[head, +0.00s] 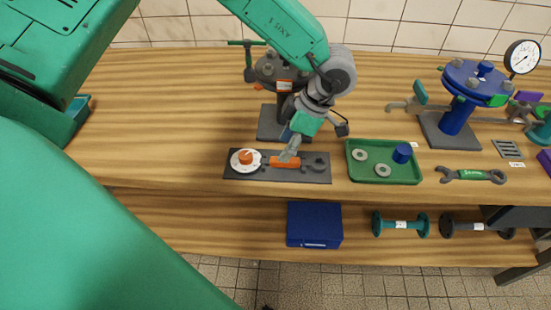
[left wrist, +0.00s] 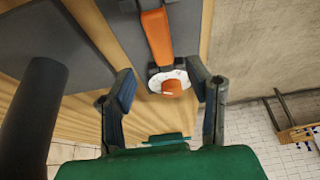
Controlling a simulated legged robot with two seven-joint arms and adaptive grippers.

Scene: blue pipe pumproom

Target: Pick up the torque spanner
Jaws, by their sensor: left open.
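The torque spanner lies flat on a dark mat (head: 230,176) near the bench's front edge. It has a white dial with an orange knob (head: 245,158) at its left end, an orange grip (head: 283,162) and a dark jaw end at the right. My left gripper (head: 290,152) is directly over the grip, pointing down, and partly hides it. In the left wrist view, my left gripper (left wrist: 160,74) is open and empty, with the spanner's dial (left wrist: 168,82) showing between the fingers. I cannot tell whether the fingers touch the spanner. My right gripper is not in view.
A dark flange stand (head: 268,122) rises just behind the mat. A green tray (head: 372,178) with rings and a blue cylinder is to the right, beside a green-gripped spanner (head: 472,175). A blue stand (head: 455,120) is farther right. A blue box (head: 314,224) sits on the lower shelf.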

